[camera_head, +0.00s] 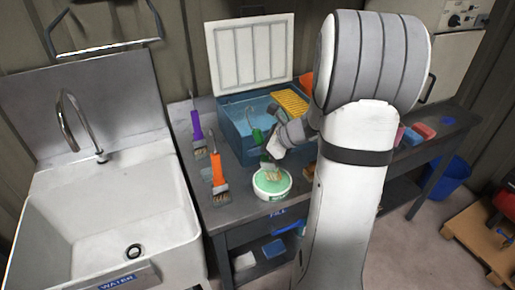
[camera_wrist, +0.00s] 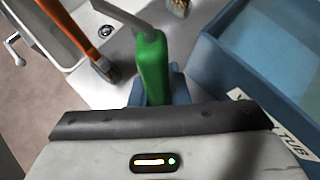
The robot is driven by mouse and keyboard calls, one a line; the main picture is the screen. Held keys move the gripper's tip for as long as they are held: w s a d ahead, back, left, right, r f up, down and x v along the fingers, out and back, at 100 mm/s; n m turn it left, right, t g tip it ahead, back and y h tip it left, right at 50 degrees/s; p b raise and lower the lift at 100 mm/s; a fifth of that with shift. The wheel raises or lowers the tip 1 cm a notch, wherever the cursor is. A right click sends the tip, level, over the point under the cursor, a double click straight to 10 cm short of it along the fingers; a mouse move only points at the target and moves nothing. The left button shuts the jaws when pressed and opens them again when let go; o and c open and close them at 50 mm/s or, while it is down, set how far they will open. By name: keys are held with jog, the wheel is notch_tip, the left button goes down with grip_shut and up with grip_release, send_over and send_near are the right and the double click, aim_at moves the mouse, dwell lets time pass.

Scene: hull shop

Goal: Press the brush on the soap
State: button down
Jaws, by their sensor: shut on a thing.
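My gripper (camera_head: 271,150) is shut on the green-handled brush (camera_head: 258,136), and the green handle fills the gap between its fingers in the wrist view (camera_wrist: 151,62). The brush is held with its handle up and its pale bristles down, over the soap. The soap (camera_head: 264,187) is a pale green round cake in a white round dish on the dark bench. The bristles overlap the soap in the head view; whether they press into it I cannot tell. The soap is hidden in the wrist view.
An orange-handled brush (camera_head: 216,168) and a purple-handled brush (camera_head: 196,124) stand left of the soap. A blue tub (camera_head: 232,131) with a yellow ribbed board (camera_head: 290,103) is behind. A white sink (camera_head: 110,215) is at the left. Red and blue blocks (camera_head: 424,130) lie at the right.

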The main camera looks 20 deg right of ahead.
aim_at(257, 129)
dwell(0.3)
jog(key=shift+r+p, duration=2.9)
jog(key=shift+r, duration=0.6)
